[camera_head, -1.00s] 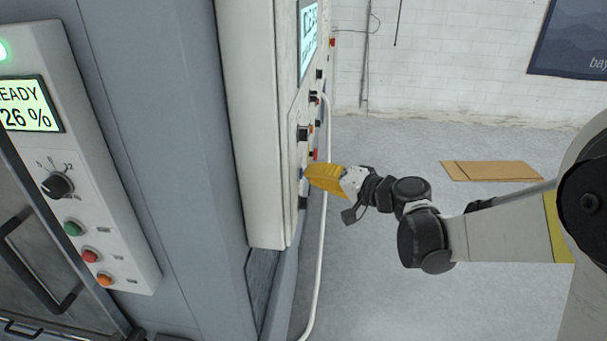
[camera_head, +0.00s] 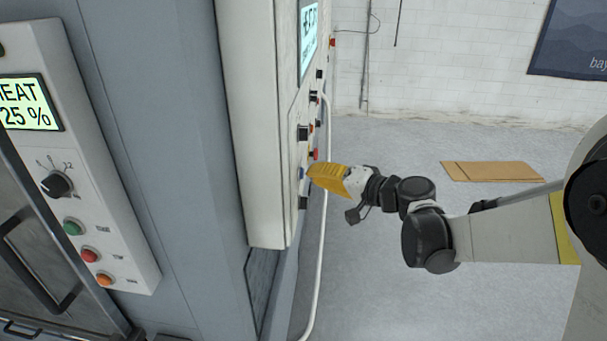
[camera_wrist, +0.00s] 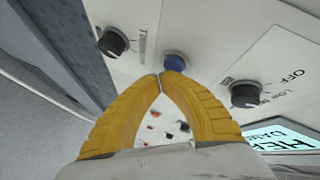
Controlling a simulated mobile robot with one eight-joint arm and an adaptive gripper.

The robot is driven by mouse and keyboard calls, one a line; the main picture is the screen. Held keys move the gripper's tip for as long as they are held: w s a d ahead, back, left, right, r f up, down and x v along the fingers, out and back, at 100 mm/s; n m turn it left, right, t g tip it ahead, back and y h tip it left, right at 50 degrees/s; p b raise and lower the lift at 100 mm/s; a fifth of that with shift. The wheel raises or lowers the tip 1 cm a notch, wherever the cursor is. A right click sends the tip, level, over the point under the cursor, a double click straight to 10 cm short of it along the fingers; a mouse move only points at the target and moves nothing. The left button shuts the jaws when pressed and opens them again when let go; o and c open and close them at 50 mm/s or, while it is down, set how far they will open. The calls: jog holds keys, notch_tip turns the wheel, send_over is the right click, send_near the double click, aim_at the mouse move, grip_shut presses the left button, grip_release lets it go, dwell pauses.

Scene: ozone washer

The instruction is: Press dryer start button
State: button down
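A round blue button (camera_wrist: 176,61) sits on the white side panel, between two black knobs. In the head view the blue button (camera_head: 301,173) shows as a small spot on the panel's edge-on face. No readable label marks it as the dryer start button. My gripper (camera_head: 309,173) has yellow fingers and points left at the panel, with a small gap to the blue button. In the wrist view my gripper (camera_wrist: 162,75) has its fingertips together, just below the blue button in the picture. It holds nothing.
A near panel (camera_head: 115,215) at left has a display (camera_head: 30,103) reading "HEAT 25 %", a knob, and green, red and orange buttons. A white pipe (camera_head: 322,240) runs along the side panel. Flat cardboard (camera_head: 492,171) lies on the floor. Floor right of the cabinet is mostly clear.

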jog(key=shift+d, duration=0.35)
jog(key=shift+s+d+b, duration=0.1)
jog(key=shift+d+b, duration=0.2)
jog(key=shift+d, duration=2.2)
